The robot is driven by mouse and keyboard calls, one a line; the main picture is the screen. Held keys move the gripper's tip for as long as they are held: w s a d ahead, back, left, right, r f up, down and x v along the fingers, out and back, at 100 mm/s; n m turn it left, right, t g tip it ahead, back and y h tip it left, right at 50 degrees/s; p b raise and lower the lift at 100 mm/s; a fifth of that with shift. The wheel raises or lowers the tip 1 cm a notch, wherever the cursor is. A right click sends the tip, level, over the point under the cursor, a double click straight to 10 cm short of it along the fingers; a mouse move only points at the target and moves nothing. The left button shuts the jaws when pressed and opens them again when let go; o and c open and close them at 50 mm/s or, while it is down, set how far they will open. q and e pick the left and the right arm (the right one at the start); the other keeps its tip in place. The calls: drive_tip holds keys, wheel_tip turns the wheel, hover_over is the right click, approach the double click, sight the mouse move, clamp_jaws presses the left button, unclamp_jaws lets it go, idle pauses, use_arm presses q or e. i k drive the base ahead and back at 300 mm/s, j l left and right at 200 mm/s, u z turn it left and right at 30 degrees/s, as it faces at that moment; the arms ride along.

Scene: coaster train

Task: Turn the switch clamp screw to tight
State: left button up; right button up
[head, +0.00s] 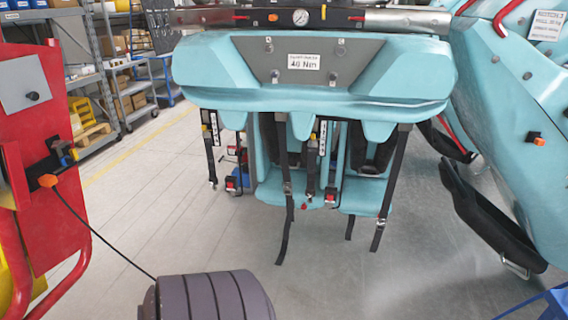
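I cannot clearly identify the switch clamp screw. A teal coaster car (215,70) fills the middle of the head view. Its grey recessed panel (352,62) has a white label (303,62) reading 40 Nm and small dark fittings, including one at the panel's left (275,76). A red cabinet (75,228) stands at the left, with a dark fitting and an orange-tipped part (48,181) on its side. Neither of my grippers shows in the head view.
A black cable runs from the cabinet down to a ribbed dark grey cylinder (212,297) at the bottom. Black straps (283,170) hang below the car. Another teal car (500,80) stands at the right. Shelves (85,60) stand at the back left. Grey floor (165,220) between is clear.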

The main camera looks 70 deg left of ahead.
sight(58, 144)
drive_tip(key=k+l+u, duration=0.25)
drive_tip(key=k, duration=0.2)
drive_tip(key=k+l+u, duration=0.1)
drive_tip(key=k+u, duration=0.2)
drive_tip(key=k, duration=0.2)
drive_tip(key=u, duration=3.8)
drive_tip(key=k+j+z, duration=0.1)
drive_tip(key=z, duration=1.4)
drive_tip(key=i+l+u, duration=0.15)
drive_tip(key=i+u, duration=0.25)
drive_tip(key=i+l+u, duration=0.2)
drive_tip(key=u, duration=0.2)
